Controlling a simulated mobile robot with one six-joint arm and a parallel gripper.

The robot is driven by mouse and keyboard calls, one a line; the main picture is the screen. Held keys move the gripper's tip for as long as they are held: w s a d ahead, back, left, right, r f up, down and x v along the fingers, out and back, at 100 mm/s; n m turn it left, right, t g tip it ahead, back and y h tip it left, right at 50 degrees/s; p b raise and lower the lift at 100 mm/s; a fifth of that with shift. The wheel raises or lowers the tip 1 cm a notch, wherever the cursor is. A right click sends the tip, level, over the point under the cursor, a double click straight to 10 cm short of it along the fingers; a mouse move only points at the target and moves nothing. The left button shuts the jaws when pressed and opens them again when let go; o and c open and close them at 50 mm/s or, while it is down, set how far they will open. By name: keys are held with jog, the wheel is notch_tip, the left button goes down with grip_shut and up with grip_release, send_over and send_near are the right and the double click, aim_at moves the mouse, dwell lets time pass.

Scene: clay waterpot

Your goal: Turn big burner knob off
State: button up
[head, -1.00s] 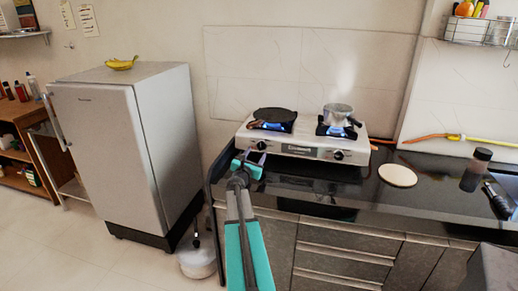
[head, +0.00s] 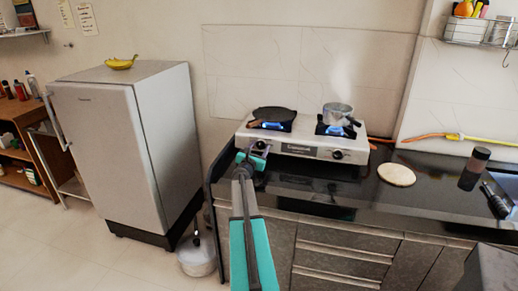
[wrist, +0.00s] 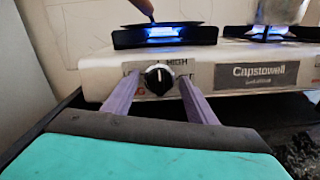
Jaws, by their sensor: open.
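A two-burner gas stove (head: 295,148) stands on the dark counter. Its left black knob (wrist: 158,77) has a white mark pointing up; the right knob (head: 337,154) shows in the head view. My gripper (head: 257,153) is at the stove's front left. In the wrist view its two purple fingers are open, one on each side of the left knob, with visible gaps. Contact cannot be told. Blue flames burn under the left burner's black pan (head: 273,114) and the right burner's metal pot (head: 338,111). Which burner is bigger is not clear.
The grey refrigerator (head: 125,150) stands to the left, with a gap before the counter. On the counter (head: 340,185) to the right are a round flatbread (head: 397,174) and a dark bottle (head: 474,169). An orange hose (head: 422,138) runs behind.

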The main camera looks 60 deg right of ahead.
jog(key=c, duration=1.1)
jog(key=shift+o, duration=0.2)
jog(key=shift+f+m+b, duration=0.15)
jog(key=shift+m+b, duration=0.35)
jog(key=shift+b, duration=0.15)
jog(key=m+b, duration=0.2)
jog(key=b, duration=0.1)
jog(key=shift+f+m+g, duration=0.1)
jog(key=shift+m+g, duration=0.2)
jog(key=shift+g, duration=0.1)
jog(key=m+g+b, duration=0.1)
jog(key=m+b, duration=0.4)
jog(key=shift+w+m, duration=0.1)
jog(key=shift+m, duration=0.2)
jog(key=m+g+y+b, duration=0.1)
jog(key=m+b, duration=0.3)
jog(key=m, duration=0.1)
jog(key=shift+m, duration=0.4)
jog(key=m+b, duration=0.1)
jog(key=m, duration=0.2)
jog(key=m+y+b, duration=0.1)
jog(key=shift+r+b, duration=0.3)
jog(key=shift+b, duration=0.05)
jog(key=shift+m, duration=0.3)
